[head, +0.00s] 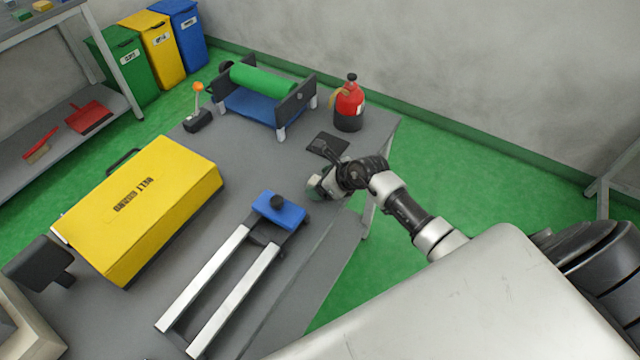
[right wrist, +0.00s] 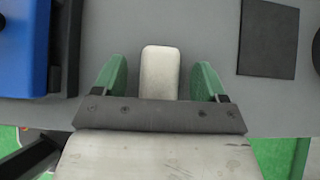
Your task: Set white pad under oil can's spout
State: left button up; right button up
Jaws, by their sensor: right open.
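The red oil can (head: 349,104) with a dark base stands upright at the far right corner of the grey table. A brassy part, apparently its spout, shows at its left side. A dark edge, probably the can's base, shows at the right of the right wrist view. The white pad (right wrist: 160,74) lies between the two green fingers of my right gripper (right wrist: 160,82), with gaps on both sides. My right gripper (head: 316,187) is open, low over the table's right edge, and hides the pad in the head view. My left gripper is out of view.
A flat black square (head: 327,145) lies between my right gripper and the can; it also shows in the right wrist view (right wrist: 268,40). A green roller stand (head: 264,92) is behind left. A blue-topped rail fixture (head: 279,210) and yellow box (head: 140,208) stand left.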

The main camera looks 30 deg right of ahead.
jog(key=c, duration=1.1)
jog(key=shift+o, duration=0.2)
jog(key=shift+r, duration=0.15)
